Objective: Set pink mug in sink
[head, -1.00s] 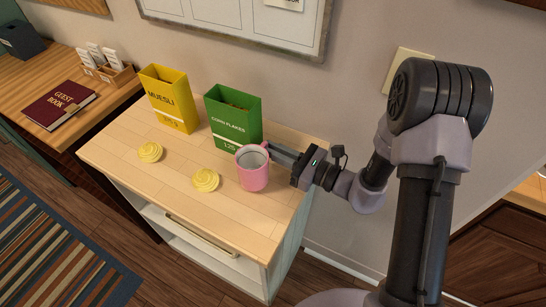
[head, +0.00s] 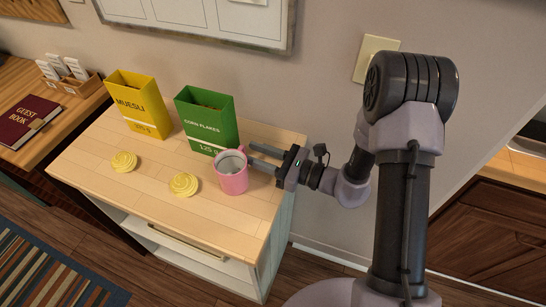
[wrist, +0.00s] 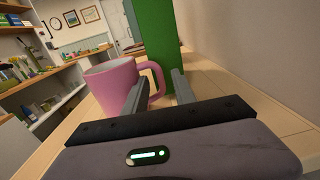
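The pink mug (head: 232,174) stands upright on the light wooden top of a small cabinet, near its right end. My gripper (head: 258,158) reaches in from the right at the mug's handle side. In the wrist view the mug (wrist: 108,86) is ahead and to the left, and its handle (wrist: 158,82) lies between the two fingers of my gripper (wrist: 158,92). The fingers are apart; I see no clear grip on the handle. No sink basin can be made out; a wooden-fronted counter (head: 490,225) shows at the right edge.
A green corn flakes box (head: 207,122) stands close behind the mug, and a yellow muesli box (head: 140,105) is farther left. Two yellow swirled items (head: 185,184) lie left of the mug. The wall is close behind.

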